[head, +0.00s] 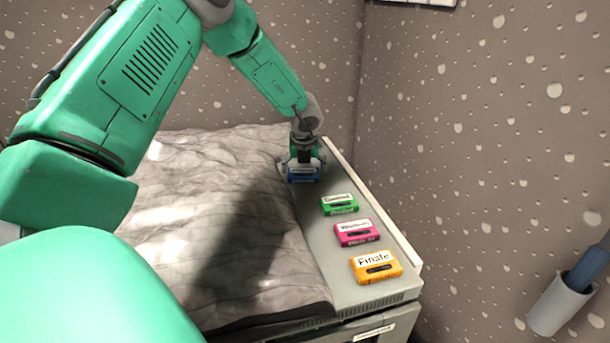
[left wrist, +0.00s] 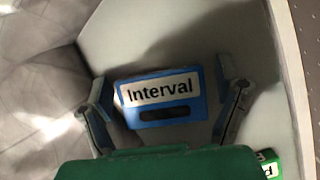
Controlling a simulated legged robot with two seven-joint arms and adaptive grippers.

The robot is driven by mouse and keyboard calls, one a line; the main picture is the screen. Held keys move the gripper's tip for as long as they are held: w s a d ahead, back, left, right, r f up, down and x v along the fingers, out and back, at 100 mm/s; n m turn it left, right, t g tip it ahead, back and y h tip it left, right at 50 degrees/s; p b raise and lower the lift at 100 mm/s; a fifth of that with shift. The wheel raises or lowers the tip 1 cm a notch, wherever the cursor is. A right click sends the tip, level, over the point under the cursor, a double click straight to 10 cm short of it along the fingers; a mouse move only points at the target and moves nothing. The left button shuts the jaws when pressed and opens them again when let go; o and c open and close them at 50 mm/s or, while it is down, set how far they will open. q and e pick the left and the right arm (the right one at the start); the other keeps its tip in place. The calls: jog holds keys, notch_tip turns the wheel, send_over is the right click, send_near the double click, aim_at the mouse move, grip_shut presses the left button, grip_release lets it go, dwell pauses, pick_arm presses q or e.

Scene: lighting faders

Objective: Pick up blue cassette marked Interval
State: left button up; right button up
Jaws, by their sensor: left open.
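The blue cassette (left wrist: 160,98) marked Interval lies flat on the grey panel in the left wrist view, its label readable. In the head view the blue cassette (head: 303,177) is at the far end of the cassette row, partly covered by my gripper. My left gripper (left wrist: 165,107) is open, with one finger on each side of the cassette and a visible gap to each. In the head view the left gripper (head: 303,165) is directly over the blue cassette. My right gripper is not in view.
A green cassette (head: 340,204), a pink cassette (head: 357,232) and an orange cassette (head: 376,267) marked Finale lie in a row nearer on the grey panel (head: 325,240). A raised pale edge (head: 385,220) runs along its right. Crumpled grey cloth (head: 220,220) lies to the left.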

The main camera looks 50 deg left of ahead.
pick_arm(q)
jog(key=shift+s+a, duration=0.1)
jog(key=shift+a, duration=0.1)
jog(key=shift+c, duration=1.1)
jog(key=c, duration=0.7)
jog(key=shift+d, duration=0.1)
